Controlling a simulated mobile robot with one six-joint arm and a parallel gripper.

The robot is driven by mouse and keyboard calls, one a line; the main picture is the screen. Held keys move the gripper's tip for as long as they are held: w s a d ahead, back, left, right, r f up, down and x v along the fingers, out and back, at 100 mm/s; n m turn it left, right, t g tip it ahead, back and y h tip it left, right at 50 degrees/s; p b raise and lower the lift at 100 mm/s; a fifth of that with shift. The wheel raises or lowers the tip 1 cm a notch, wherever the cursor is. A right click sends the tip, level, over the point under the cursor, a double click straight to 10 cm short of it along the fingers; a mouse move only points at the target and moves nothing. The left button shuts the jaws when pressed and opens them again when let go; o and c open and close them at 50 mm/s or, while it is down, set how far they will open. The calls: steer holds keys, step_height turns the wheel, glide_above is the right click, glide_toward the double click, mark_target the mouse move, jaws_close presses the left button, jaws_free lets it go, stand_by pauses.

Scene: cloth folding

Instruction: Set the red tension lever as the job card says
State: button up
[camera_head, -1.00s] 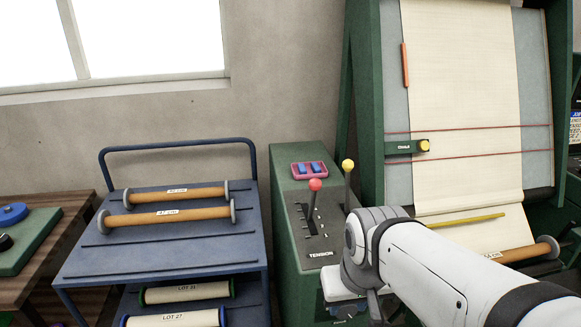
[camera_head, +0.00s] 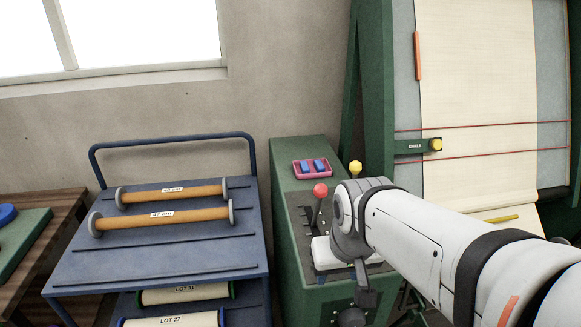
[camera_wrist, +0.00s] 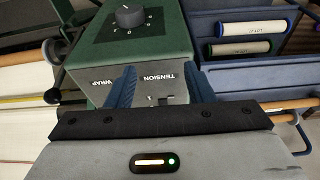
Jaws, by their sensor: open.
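The red tension lever (camera_head: 320,190) stands on the dark slotted panel (camera_head: 300,218) of the green console, its red ball knob on a thin stem. My arm's white end covers the lower panel and its TENSION label in the head view, just below the red knob. In the wrist view, my gripper (camera_wrist: 160,88) has its two blue fingers apart, with the TENSION label and part of a slot between them. The red knob does not show in the wrist view. No job card is visible now.
A pink tray (camera_head: 313,176) with blue pieces sits behind. A black dial (camera_wrist: 130,16) is on the console. A blue cart (camera_head: 150,255) with rollers stands left, the green-framed cloth machine (camera_head: 372,120) right.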

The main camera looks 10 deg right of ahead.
steer(key=w+d+r+p, duration=0.1)
steer(key=w+r+p, duration=0.3)
steer(key=w+r, duration=0.25)
step_height(320, 180, up, 3)
steer(key=m+t+p, duration=0.1)
steer(key=m+p, duration=0.1)
steer(key=p, duration=0.3)
glide_above(319, 197)
steer(key=s, duration=0.1)
steer(key=shift+s+d, duration=0.15)
steer(key=shift+d, duration=0.1)
steer(key=shift+w+f+t, duration=0.25)
steer(key=shift+w+t, duration=0.05)
steer(key=x, duration=0.7)
steer(key=shift+d+f+p, duration=0.1)
steer(key=shift+f+p, duration=0.15)
steer(key=shift+p, duration=0.1)
jaws_close()
